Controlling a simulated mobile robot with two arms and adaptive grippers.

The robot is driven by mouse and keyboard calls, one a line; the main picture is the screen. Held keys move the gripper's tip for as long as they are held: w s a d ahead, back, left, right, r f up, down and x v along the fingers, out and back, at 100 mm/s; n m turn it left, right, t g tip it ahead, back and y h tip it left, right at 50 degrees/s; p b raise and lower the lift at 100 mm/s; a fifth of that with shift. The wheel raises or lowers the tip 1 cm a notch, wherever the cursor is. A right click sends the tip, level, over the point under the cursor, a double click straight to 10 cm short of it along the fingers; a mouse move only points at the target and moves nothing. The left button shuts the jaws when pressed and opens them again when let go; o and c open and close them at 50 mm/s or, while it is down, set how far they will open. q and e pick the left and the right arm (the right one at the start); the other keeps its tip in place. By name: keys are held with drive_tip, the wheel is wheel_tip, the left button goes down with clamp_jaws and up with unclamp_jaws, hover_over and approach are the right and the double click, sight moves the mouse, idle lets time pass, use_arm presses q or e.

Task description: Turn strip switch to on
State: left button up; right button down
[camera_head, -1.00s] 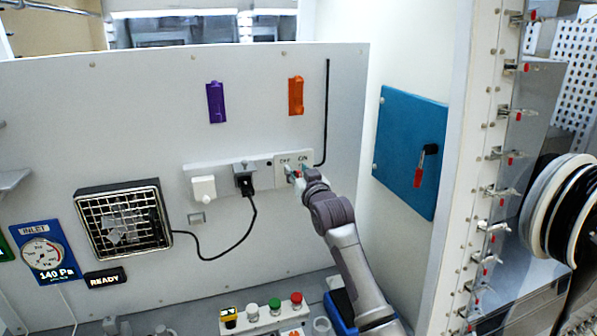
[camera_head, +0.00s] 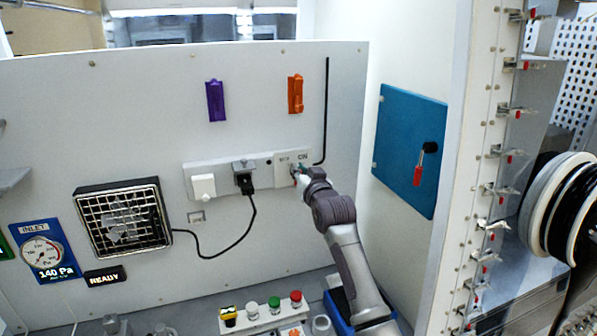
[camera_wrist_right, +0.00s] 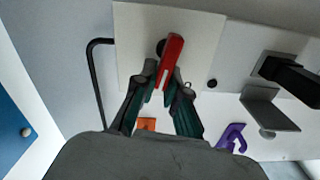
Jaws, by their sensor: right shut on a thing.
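The white power strip (camera_head: 220,184) is fixed to the grey upright panel. Its switch plate, with OFF and ON labels, is at the strip's right end; the plate also shows in the right wrist view (camera_wrist_right: 208,38). The switch's red lever (camera_wrist_right: 173,55) stands out from a dark round pivot and is slightly tilted in that view. My right gripper (camera_head: 297,173) is at the plate, below the labels. In the wrist view its two fingertips (camera_wrist_right: 166,88) are closed on the lever's sides. In the head view gripper and blur hide the lever's exact position. My left gripper is out of view.
A black plug (camera_head: 244,181) with its cord is left of the switch. Purple (camera_head: 215,101) and orange (camera_head: 295,94) holders are above. A blue box with a red handle (camera_head: 408,152) is at right. Coloured buttons (camera_head: 274,304) are below.

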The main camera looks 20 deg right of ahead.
drive_tip(key=shift+d+f+m, duration=0.1)
drive_tip(key=shift+d+m, duration=0.1)
drive_tip(key=shift+m, duration=0.75)
drive_tip(key=shift+d+f+m, duration=0.1)
drive_tip(key=shift+d+m, duration=0.05)
drive_tip(key=shift+m, duration=0.8)
drive_tip(key=c, duration=1.2)
unclamp_jaws()
drive_tip(key=s, duration=1.2)
drive_tip(key=shift+d, duration=0.25)
